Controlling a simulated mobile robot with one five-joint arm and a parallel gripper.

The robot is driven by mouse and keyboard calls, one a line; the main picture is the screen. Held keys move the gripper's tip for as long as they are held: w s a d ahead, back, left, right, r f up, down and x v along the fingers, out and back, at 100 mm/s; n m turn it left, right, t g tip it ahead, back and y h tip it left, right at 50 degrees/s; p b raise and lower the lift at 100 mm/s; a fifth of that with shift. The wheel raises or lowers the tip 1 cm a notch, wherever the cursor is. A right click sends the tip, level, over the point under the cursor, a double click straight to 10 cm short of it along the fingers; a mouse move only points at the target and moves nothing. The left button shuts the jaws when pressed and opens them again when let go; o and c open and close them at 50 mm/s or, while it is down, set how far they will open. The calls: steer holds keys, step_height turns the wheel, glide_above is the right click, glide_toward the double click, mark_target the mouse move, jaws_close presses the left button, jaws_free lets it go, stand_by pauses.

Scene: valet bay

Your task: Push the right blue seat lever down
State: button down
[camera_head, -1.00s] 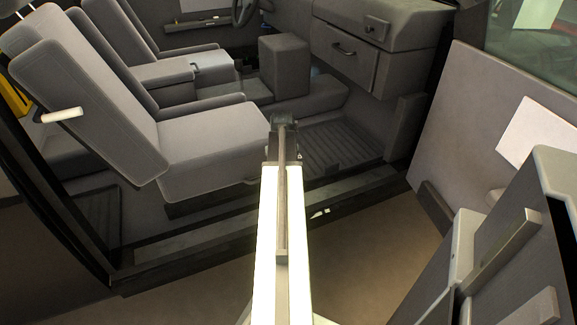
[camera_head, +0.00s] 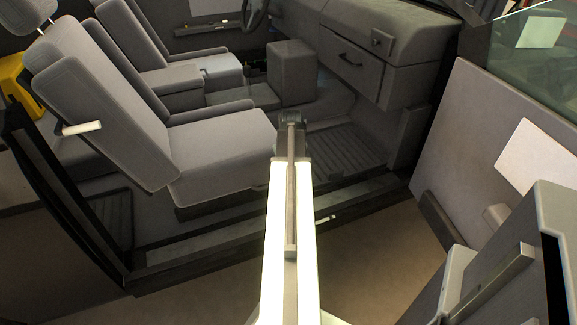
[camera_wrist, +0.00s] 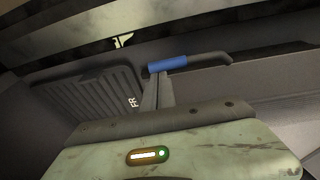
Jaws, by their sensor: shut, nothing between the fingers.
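The blue seat lever (camera_wrist: 168,64) shows in the wrist view as a blue grip on a dark bar that runs to the right. My gripper (camera_wrist: 158,76) is shut and empty, its fingertips right at the lower edge of the blue grip in the picture. I cannot tell whether they touch it. In the head view my gripper (camera_head: 291,120) is at the far end of my outstretched arm, by the front edge of the near grey seat (camera_head: 220,150). The lever is not visible in the head view.
A ribbed floor mat (camera_head: 345,148) lies right of the seat, also in the wrist view (camera_wrist: 90,100). The dark door sill (camera_head: 215,240) runs below my arm. The open door panel (camera_head: 475,150) stands at the right. A pale handle (camera_head: 82,128) sticks out from the seat back.

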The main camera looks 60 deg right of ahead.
steer(key=d+p+v, duration=0.1)
steer(key=p+v, duration=0.4)
steer(key=v, duration=0.2)
steer(key=shift+s+a+r+p, duration=0.25)
steer(key=shift+s+r+p, duration=0.05)
steer(key=shift+r+p, duration=0.05)
